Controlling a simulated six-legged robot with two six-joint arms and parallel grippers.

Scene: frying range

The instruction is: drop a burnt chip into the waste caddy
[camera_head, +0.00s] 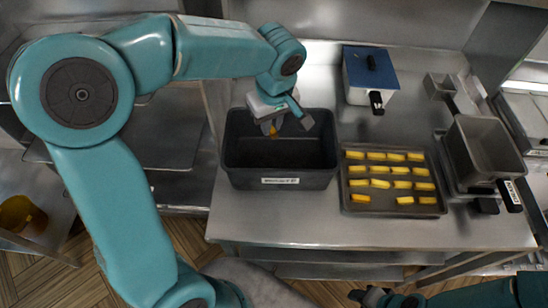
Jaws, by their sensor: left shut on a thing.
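The waste caddy (232,160) is a dark grey open bin with a white label on its front, standing on the left part of the steel counter. My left gripper (275,128) is over the caddy's opening, pointing down, and is shut on a small orange-brown chip (273,132). The chip shows just below the fingertips, over the dark inside of the caddy. How far it is above the caddy floor is hard to tell. My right gripper (368,296) is at the bottom edge, away from the counter, small and dark; its jaws cannot be made out.
A dark tray (394,211) with rows of yellow chips lies right of the caddy. Behind it stands a blue-lidded container (370,68) with a black handle. A metal fry basket (485,148) is at the right. The counter front (300,220) is clear.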

